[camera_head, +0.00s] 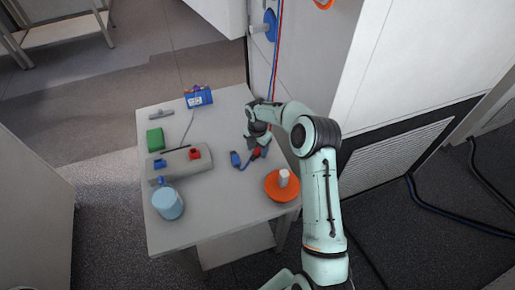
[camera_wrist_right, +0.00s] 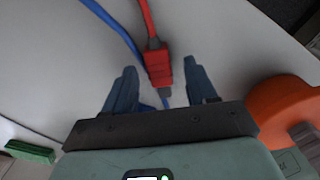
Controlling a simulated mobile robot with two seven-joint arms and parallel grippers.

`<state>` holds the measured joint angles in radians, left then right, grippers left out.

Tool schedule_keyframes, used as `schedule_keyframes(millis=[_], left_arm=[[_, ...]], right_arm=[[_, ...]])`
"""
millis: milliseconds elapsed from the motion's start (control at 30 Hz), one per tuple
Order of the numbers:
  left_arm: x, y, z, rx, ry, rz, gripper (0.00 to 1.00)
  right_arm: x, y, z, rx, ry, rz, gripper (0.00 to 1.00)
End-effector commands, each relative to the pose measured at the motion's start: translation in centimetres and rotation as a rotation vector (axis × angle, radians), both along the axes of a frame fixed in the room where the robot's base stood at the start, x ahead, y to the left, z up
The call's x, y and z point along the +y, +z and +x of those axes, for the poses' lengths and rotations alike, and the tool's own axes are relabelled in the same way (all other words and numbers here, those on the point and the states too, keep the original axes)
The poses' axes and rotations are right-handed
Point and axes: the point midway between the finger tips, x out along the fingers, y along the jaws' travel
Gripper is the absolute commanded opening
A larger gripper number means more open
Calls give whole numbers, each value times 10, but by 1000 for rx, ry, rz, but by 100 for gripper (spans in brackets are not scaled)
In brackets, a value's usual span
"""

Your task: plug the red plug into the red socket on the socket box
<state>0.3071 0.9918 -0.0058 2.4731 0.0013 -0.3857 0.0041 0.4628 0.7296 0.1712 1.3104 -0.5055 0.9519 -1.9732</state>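The red plug (camera_head: 256,153) lies on the table's right part, just below my right gripper (camera_head: 255,140) in the head view. In the right wrist view the red plug (camera_wrist_right: 158,66), with its red cable leading away, sits between the two spread fingers of my right gripper (camera_wrist_right: 160,67). There are gaps between the plug and both fingers. The grey socket box (camera_head: 178,166) lies on the table's left part, with the red socket (camera_head: 194,154) on its top. My left gripper is not in view.
A blue plug (camera_head: 236,159) and blue cable (camera_wrist_right: 116,27) lie beside the red plug. An orange disc (camera_head: 282,194) with a white piece stands close by at the front right. A light-blue cylinder (camera_head: 168,204), green block (camera_head: 155,139) and blue device (camera_head: 198,97) also stand on the table.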

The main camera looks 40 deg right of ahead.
Motion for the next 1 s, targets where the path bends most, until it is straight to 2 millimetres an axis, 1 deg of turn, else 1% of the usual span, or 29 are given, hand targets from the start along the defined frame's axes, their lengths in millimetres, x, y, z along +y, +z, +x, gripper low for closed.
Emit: schedule_keyframes(millis=[167, 267, 367, 600, 733, 900, 1000], left_arm=[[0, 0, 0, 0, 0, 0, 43], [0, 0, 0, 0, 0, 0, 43], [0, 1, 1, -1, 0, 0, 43], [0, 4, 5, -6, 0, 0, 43], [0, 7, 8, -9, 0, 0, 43], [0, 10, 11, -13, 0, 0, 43], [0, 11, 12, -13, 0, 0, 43]], right_arm=[[0, 1, 0, 0, 0, 0, 57], [0, 7, 0, -1, 0, -1, 57], [0, 22, 1, -3, 0, -1, 57], [-1, 77, 1, -6, -1, -2, 57], [0, 104, 1, -4, -1, -1, 57], [0, 126, 1, -3, 0, -1, 57], [0, 133, 0, -1, 0, -1, 57]])
